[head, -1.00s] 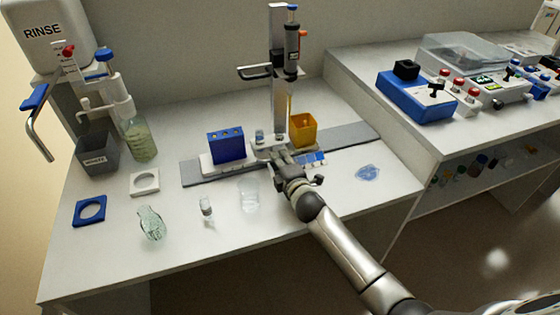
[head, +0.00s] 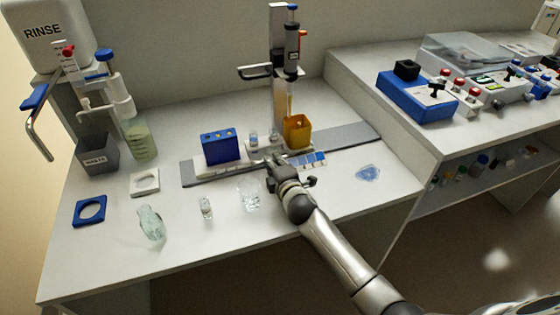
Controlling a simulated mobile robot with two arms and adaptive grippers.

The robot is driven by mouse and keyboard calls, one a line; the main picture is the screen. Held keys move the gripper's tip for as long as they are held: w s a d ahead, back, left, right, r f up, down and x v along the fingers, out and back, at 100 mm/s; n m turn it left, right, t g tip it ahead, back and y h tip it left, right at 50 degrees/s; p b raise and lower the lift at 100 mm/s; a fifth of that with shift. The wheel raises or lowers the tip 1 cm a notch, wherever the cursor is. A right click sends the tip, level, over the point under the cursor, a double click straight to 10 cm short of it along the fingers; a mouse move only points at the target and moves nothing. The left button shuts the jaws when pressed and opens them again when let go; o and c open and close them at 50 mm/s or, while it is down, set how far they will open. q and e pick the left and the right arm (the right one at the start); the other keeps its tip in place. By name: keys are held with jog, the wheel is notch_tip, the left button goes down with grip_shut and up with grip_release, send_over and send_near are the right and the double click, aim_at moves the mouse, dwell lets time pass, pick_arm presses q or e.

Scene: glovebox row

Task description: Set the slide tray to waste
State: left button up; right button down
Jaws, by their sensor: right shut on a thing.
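The slide tray (head: 222,168) is a white carriage on a long grey rail (head: 358,135) at the middle of the bench. It carries a blue block with holes (head: 221,146), small vials (head: 253,139), a yellow-orange open bin (head: 297,132) and a blue-and-white piece (head: 313,159) at its right end. My right gripper (head: 273,162) is shut at the tray's front edge, near its middle; its fingers hide the part they hold. The pipette tip (head: 289,104) on the upright stand (head: 279,95) points down over the yellow bin. My left gripper is not in view.
A grey bin with a white label (head: 98,157), bottle (head: 139,140) and rinse tank (head: 45,35) stand at left. The rail is free at right.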

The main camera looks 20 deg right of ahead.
jog(key=shift+a, duration=0.4)
jog(key=c, duration=1.8)
grip_release()
jog(key=shift+d, duration=0.15)
jog(key=v, duration=1.2)
